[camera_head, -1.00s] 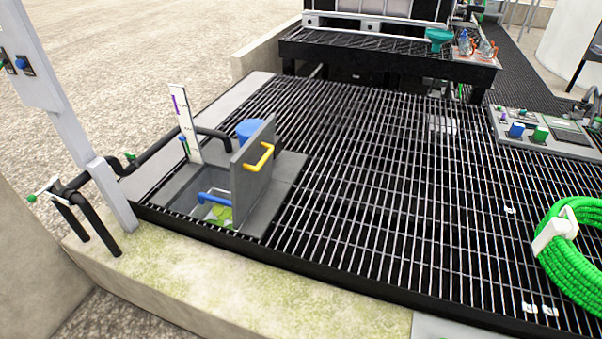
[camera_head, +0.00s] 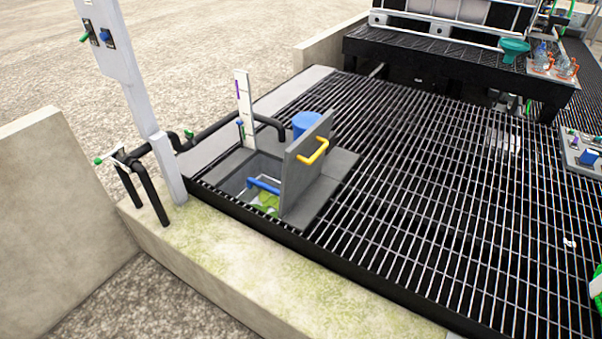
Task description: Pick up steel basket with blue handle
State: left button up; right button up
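The steel basket's blue handle (camera_head: 263,186) shows in the head view, inside a square sump opening in the grated floor, left of the middle. A thin pale wire bar shows beside the handle. Yellow-green matter (camera_head: 267,203) lies below it in the opening. The basket's body is mostly hidden by the opening's edge and by the raised grey lid. The lid (camera_head: 305,170) stands upright at the right side of the opening and has a yellow handle (camera_head: 313,152). Neither of my grippers is in view.
A white gauge board (camera_head: 244,110) stands behind the opening, and a blue cylinder (camera_head: 305,122) behind the lid. A grey post (camera_head: 150,110) and black pipes (camera_head: 150,190) stand to the left. A concrete curb (camera_head: 215,262) runs along the front. The grating (camera_head: 430,190) is largely clear.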

aim_at(250, 194)
jog(key=i+j, duration=0.15)
jog(key=j, duration=0.25)
jog(key=i+j, duration=0.15)
jog(key=j, duration=0.25)
jog(key=i+j, duration=0.15)
jog(key=j, duration=0.25)
jog(key=i+j+z, duration=0.1)
jog(key=j, duration=0.3)
jog(key=i+j, duration=0.25)
jog(key=j, duration=0.15)
jog(key=i+j, duration=0.1)
jog(key=j, duration=0.35)
jog(key=i+j, duration=0.15)
jog(key=j, duration=0.25)
